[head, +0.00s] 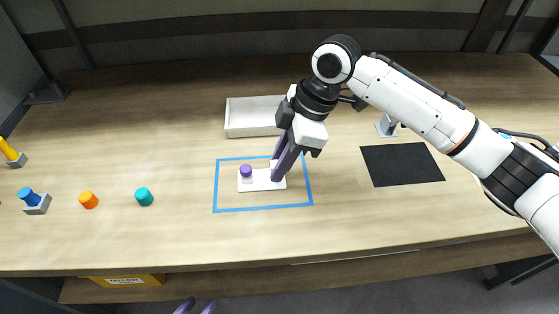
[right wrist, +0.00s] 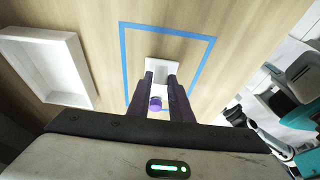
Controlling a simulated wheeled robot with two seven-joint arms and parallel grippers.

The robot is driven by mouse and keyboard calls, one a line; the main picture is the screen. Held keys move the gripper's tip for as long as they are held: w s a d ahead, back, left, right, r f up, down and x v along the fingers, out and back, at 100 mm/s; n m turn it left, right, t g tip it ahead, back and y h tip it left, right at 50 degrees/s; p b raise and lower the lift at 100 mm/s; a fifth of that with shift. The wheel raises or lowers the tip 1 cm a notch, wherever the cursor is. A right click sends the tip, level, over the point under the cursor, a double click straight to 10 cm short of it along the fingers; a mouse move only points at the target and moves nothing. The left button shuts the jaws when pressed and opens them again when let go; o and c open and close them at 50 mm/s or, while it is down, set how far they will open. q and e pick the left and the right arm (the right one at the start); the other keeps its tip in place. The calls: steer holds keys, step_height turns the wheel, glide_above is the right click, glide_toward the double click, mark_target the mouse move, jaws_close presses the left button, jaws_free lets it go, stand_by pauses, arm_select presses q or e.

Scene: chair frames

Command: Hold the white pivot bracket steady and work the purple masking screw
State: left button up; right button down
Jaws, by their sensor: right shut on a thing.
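The white pivot bracket (head: 262,185) lies flat inside a blue tape outline on the table. The purple masking screw (head: 246,171) stands upright on its left end. My right gripper (head: 279,178) reaches down to the bracket's right part and is shut on it; its fingers hide some of that end. In the right wrist view, the bracket (right wrist: 162,67) shows at the fingertips, and the screw (right wrist: 155,103) shows between the dark purple fingers. My left gripper (head: 196,307) shows only as two separated purple fingertips at the bottom edge, open and away from the table top.
A white tray (head: 252,117) stands behind the outline, and a black mat (head: 401,164) lies to the right. An orange piece (head: 88,200), a teal piece (head: 144,196) and a blue piece on a grey block (head: 35,202) stand left. The table between teal piece and outline is clear.

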stand_by(0.3)
arm_select(q)
steer(key=shift+r+p, duration=0.35)
stand_by(0.5)
steer(key=shift+d, duration=0.1)
stand_by(0.3)
